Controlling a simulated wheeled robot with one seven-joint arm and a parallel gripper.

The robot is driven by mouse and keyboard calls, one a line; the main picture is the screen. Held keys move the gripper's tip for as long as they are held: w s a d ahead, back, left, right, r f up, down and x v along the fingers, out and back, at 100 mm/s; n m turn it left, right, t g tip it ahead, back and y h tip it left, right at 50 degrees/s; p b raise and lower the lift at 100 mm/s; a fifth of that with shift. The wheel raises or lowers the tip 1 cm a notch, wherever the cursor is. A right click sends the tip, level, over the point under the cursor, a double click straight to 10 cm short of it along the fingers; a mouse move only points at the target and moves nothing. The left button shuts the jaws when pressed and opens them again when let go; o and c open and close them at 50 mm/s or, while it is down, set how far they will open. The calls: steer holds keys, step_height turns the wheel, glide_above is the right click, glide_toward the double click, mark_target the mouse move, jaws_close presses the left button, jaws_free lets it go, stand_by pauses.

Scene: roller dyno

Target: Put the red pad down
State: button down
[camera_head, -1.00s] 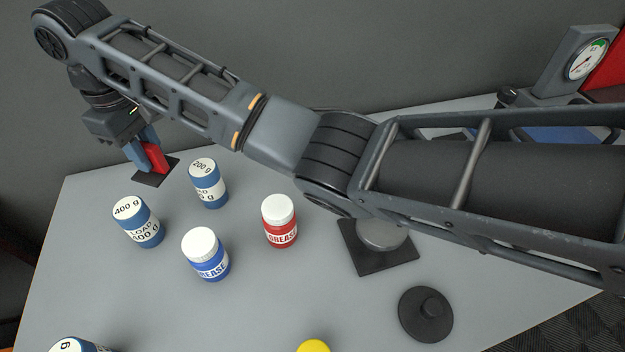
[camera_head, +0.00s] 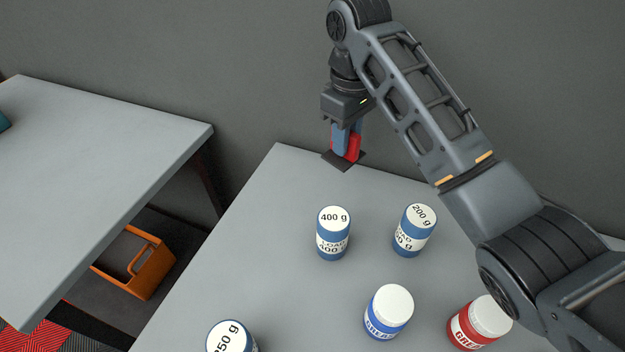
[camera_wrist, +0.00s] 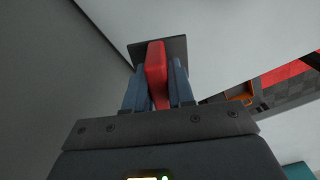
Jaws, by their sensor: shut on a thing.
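The red pad (camera_head: 353,150) is upright between the blue fingers of my gripper (camera_head: 346,141), at the far edge of the grey table. In the wrist view the red pad (camera_wrist: 156,72) stands between the two fingers of my gripper (camera_wrist: 155,85), which is shut on it. A thin dark square plate (camera_head: 337,163) lies on the table directly under the pad; it also shows beyond the pad in the wrist view (camera_wrist: 177,46). I cannot tell whether the pad's lower end touches the plate.
Nearer on the grey table (camera_head: 270,240) stand a 400 g load can (camera_head: 333,240), a 200 g load can (camera_head: 411,237), a blue grease jar (camera_head: 384,320), a red grease jar (camera_head: 470,326) and another can (camera_head: 228,340). A second table (camera_head: 90,150) and an orange crate (camera_head: 150,270) are left.

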steer(key=a+f, duration=0.1)
steer(key=a, duration=0.1)
steer(key=s+a+f, duration=0.1)
steer(key=a+f, duration=0.1)
steer(key=a, duration=0.1)
steer(key=s+a+f+p, duration=0.1)
steer(key=a+f, duration=0.1)
steer(key=a, duration=0.1)
steer(key=shift+a, duration=0.1)
steer(key=shift+a+f+p, duration=0.1)
steer(key=shift+f+p, duration=0.3)
steer(key=shift+f, duration=1.75)
steer(key=shift+f, duration=0.1)
steer(key=c, duration=1)
jaws_free()
steer(key=shift+o, duration=0.2)
step_height(320, 180, up, 12)
